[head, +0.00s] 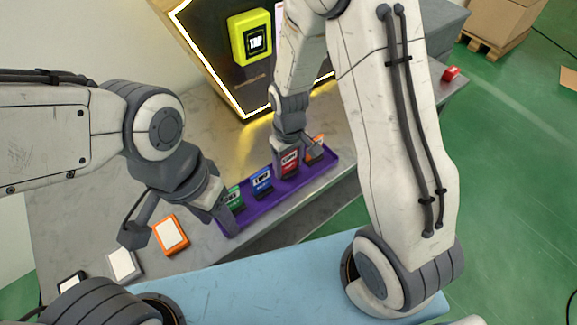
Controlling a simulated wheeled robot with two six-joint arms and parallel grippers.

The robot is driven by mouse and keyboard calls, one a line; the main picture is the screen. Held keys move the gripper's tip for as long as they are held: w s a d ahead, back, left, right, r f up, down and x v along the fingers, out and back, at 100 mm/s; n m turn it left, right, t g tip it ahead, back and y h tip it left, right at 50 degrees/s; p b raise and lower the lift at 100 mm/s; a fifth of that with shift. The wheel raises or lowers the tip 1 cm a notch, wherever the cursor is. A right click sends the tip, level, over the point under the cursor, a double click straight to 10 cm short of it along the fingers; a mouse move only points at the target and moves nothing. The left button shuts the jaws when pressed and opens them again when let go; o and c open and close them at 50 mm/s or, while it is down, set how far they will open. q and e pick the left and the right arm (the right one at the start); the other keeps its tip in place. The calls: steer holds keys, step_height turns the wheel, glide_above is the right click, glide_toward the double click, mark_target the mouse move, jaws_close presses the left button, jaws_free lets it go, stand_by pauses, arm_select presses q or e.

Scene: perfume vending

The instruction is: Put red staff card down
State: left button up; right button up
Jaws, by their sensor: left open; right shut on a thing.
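The red staff card (289,168) stands upright in the purple tray (275,206), between a blue card (261,185) and an orange card (314,153). My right gripper (289,151) is shut on the upper part of the red card from above. Whether the card's bottom edge rests in the tray is hard to tell. My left gripper (181,226) is open and empty, its fingers spread over the left end of the tray and the counter.
A green card (235,197) stands at the tray's left. An orange-framed block (170,234), a white block (124,264) and a black-framed block (72,281) lie on the grey counter (75,215). A yellow TAP reader (250,37) is on the dark machine behind. A small red object (451,73) lies far right.

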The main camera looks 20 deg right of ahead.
steer(key=shift+f, duration=0.35)
steer(key=o, duration=1.4)
steer(key=shift+c, duration=0.2)
step_height(320, 180, up, 12)
steer(key=p, duration=0.3)
steer(key=s+a+r+n, duration=0.1)
steer(key=s+a+r, duration=0.1)
steer(key=s, duration=0.4)
steer(key=s+a+r+n, duration=0.1)
steer(key=s+a+r, duration=0.2)
steer(key=s, duration=0.3)
steer(key=s+a+r+y, duration=0.1)
steer(key=s+a+r, duration=0.1)
steer(key=s+r, duration=0.2)
steer(key=s, duration=0.3)
steer(key=shift+a+n, duration=0.25)
steer(key=shift+n, duration=0.15)
